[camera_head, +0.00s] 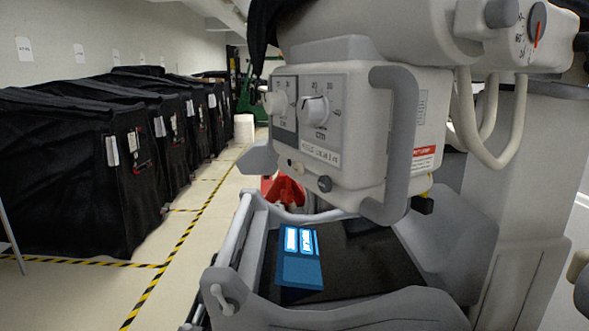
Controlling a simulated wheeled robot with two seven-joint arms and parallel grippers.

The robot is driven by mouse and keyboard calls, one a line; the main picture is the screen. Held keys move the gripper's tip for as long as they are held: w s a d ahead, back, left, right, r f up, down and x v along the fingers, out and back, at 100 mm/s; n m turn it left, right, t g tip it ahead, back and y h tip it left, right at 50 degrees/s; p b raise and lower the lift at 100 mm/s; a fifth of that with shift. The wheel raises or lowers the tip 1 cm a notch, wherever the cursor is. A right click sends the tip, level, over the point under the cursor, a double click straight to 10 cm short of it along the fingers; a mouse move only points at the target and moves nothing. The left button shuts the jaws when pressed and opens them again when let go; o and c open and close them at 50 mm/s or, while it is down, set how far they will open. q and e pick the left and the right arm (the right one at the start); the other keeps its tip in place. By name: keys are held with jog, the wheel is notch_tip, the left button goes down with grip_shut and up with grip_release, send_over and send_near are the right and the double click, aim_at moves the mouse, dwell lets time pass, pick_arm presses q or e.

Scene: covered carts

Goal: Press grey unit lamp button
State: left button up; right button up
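The grey unit (350,165) fills the middle and right of the view, a bulky pale-grey machine with a box-shaped head and a large grey handle (402,140). Its front panel carries a large white dial (316,111), a smaller dial (277,104) at its left, a small beige knob or button (297,168) and a dark round knob or button (325,184) along the lower edge. The labels are too small to read, so I cannot tell which control is the lamp button. Neither of my grippers shows in the view.
Below the head is a dark tray (350,262) with a blue packet (299,268) and a grey side rail (232,240). Several black-covered carts (70,185) line the left wall. Open floor with yellow-black tape (165,268) lies between. A cable (505,150) hangs at upper right.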

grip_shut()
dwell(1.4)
